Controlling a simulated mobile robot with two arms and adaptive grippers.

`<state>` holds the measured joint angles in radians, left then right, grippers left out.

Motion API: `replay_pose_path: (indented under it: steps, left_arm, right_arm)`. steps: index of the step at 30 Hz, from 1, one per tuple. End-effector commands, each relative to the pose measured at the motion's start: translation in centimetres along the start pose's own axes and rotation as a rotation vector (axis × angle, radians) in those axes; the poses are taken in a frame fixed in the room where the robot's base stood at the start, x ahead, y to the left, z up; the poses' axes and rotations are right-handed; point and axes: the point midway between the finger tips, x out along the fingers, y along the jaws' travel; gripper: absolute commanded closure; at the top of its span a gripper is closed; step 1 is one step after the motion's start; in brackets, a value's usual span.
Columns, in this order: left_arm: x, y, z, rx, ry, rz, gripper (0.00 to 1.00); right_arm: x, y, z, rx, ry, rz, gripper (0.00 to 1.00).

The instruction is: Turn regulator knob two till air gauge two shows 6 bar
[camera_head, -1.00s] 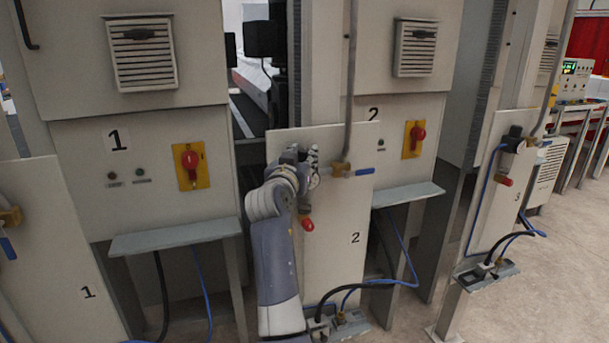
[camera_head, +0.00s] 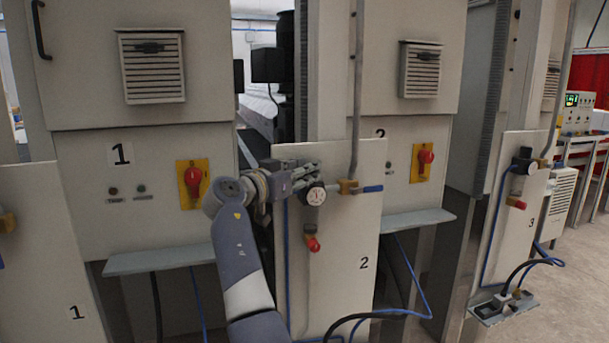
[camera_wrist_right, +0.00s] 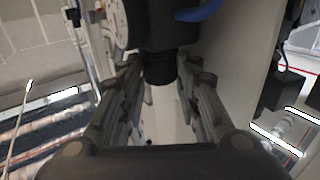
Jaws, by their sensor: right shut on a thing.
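Panel 2 (camera_head: 340,285) is the pale upright board in the middle of the head view. Air gauge two (camera_head: 315,194) is a small round white dial on it, too small to read. In the right wrist view the gauge face (camera_wrist_right: 117,22) shows only in part, at the top. Regulator knob two (camera_wrist_right: 160,68) is black and sits between my right fingers there; in the head view my gripper hides it. My right gripper (camera_head: 304,172) reaches in from the left just above the gauge and is shut on the knob. My left gripper is not in view.
A brass valve with a blue lever (camera_head: 372,189) sits right of the gauge. A red-tipped fitting (camera_head: 313,243) hangs below it. Cabinet 1 has a red switch (camera_head: 194,181) and a protruding shelf (camera_head: 170,256). Panel 3 (camera_head: 516,220) stands at right, with open floor beyond.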

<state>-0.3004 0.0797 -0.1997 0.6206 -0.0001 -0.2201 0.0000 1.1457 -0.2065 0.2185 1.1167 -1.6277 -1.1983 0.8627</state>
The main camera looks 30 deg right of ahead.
Motion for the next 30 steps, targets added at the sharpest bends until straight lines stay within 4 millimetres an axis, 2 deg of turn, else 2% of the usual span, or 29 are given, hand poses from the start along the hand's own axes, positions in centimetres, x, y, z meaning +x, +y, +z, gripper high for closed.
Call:
replay_pose_path:
  steps: [12,13,15,26,30]
  left_arm:
    - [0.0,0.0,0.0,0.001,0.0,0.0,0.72]
    - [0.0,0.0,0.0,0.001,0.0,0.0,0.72]
    - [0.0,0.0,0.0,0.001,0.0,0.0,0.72]
    - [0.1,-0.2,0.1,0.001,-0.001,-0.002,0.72]
    - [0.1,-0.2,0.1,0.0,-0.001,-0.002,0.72]
  right_arm:
    - [0.1,0.1,-0.3,0.001,0.006,0.004,0.93]
    - [0.1,0.1,-0.3,0.001,0.006,0.004,0.63]
    - [0.1,0.1,-0.3,0.001,0.005,0.004,0.49]
    - [0.0,0.0,0.0,-0.001,0.001,0.002,0.49]
    - [-1.0,-0.1,-0.1,0.0,0.002,0.001,0.49]
